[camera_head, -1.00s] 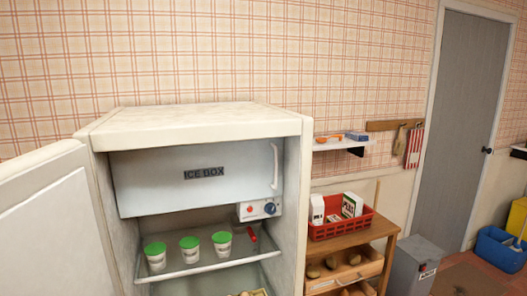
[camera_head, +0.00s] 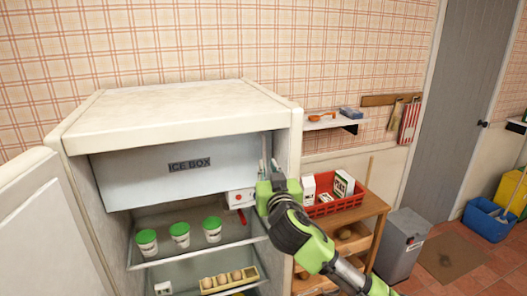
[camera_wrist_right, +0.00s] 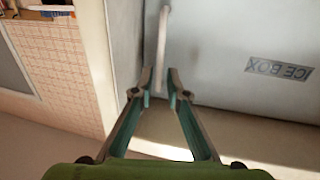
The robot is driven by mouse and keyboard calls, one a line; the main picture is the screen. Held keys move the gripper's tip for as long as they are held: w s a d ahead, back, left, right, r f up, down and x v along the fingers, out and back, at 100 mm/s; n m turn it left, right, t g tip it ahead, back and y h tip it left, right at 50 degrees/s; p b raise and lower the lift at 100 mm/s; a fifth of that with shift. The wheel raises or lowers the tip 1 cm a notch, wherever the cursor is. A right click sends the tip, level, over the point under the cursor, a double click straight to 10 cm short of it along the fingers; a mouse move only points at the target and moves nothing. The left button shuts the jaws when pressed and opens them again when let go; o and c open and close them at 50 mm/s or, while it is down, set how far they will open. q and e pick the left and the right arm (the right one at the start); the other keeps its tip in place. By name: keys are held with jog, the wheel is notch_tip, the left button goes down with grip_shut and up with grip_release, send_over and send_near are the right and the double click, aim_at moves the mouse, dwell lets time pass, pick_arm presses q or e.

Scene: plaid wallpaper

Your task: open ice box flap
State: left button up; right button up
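The ice box flap (camera_head: 135,180), a pale panel labelled ICE BOX, is closed across the top of the open fridge. It also shows in the right wrist view (camera_wrist_right: 225,40). Its white vertical handle (camera_wrist_right: 162,45) is at the flap's right end in the head view, largely hidden there by my right gripper (camera_head: 268,155). In the right wrist view my right gripper (camera_wrist_right: 159,82) has its fingertips on either side of the handle's near end, with a gap between them. The fingers look partly open and not clamped. My left gripper is not in view.
The fridge door (camera_head: 50,235) stands open at the left. Green-lidded tubs (camera_head: 180,235) sit on the shelf below the flap, with an egg tray (camera_head: 228,281) lower down. The fridge's right side wall (camera_head: 290,145) is close beside my right gripper. A red basket (camera_head: 325,208) stands further right.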

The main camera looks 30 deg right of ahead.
aim_at(264, 157)
jog(key=p+x, duration=0.2)
jog(key=x, duration=0.5)
jog(key=shift+w+d, duration=0.15)
jog(key=shift+w, duration=0.1)
grip_shut()
